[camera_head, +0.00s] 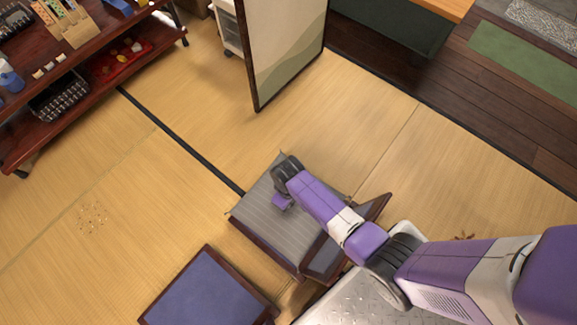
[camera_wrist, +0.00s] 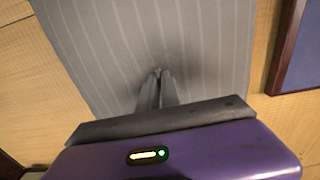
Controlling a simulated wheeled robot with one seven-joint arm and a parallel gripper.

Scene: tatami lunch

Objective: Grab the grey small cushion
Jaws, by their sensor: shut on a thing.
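The grey small cushion (camera_head: 262,217) has thin pale stripes and lies on a dark-framed low seat (camera_head: 262,246) in the lower middle of the head view. It fills most of the upper wrist view (camera_wrist: 120,40). My gripper (camera_wrist: 157,74) points at the cushion, with its fingertips together on the grey fabric and a shadowed dent around them. The fingers are shut on a pinch of the cushion. In the head view my arm reaches in from the lower right, and my wrist covers the cushion's right part and the fingertips.
A blue-topped seat with a dark frame (camera_head: 205,292) stands at the lower left of the cushion. A folding screen (camera_head: 285,50) stands beyond it. A dark wooden shelf (camera_head: 90,75) with small goods is at the upper left. Tatami floor (camera_head: 130,190) on the left is mostly clear.

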